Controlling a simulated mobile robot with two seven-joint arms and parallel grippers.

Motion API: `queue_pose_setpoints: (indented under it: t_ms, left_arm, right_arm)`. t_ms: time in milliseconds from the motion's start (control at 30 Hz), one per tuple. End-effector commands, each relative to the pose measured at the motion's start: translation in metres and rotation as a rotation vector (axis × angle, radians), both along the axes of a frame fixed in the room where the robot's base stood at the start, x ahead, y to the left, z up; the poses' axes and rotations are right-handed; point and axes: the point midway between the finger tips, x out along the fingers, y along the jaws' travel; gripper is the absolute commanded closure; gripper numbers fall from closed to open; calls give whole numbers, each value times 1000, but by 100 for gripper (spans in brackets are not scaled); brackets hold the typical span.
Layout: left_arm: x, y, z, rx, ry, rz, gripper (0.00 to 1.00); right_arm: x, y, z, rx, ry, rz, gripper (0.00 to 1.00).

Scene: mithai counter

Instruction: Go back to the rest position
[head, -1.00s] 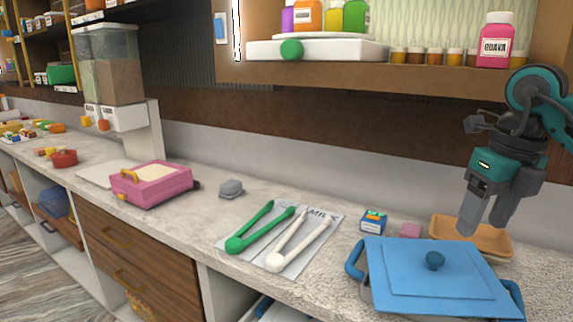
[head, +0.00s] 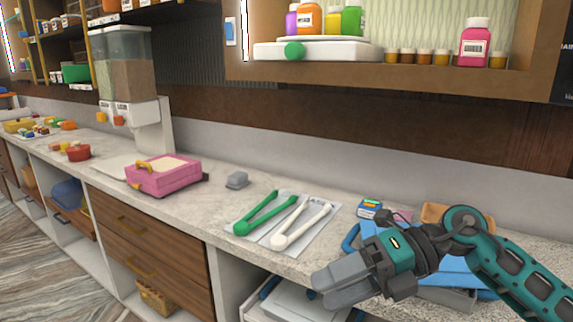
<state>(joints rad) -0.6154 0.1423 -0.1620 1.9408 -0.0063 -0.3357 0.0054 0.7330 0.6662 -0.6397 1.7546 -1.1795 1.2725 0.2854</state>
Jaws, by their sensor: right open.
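My right gripper (head: 330,284) is in front of the counter's front edge at the lower right in the head view. Its fingers point left; they are open, with nothing seen between them. My right arm (head: 510,270) comes in from the right and covers much of the blue lidded box (head: 374,230) on the counter. My left gripper is out of view.
Green tongs (head: 268,215) and white tongs (head: 300,226) lie on a sheet on the counter. A pink case (head: 165,176) and a grey block (head: 237,180) stand further left. A small blue box (head: 369,208) and an orange tray (head: 432,212) are behind my arm. An open shelf is below.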

Motion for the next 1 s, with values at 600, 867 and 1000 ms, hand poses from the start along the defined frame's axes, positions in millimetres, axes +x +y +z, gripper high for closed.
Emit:
queue_pose_setpoints:
  t_ms: [600,867,1000]
  left_arm:
    - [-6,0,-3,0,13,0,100]
    - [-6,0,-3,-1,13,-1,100]
    - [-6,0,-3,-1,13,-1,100]
  right_arm:
    - [21,-42,-115,1100,1021,-1104,38]
    - [-58,-95,-261,1075,1507,-1716,38]
    - [-99,-103,-299,1016,1652,-1884,38]
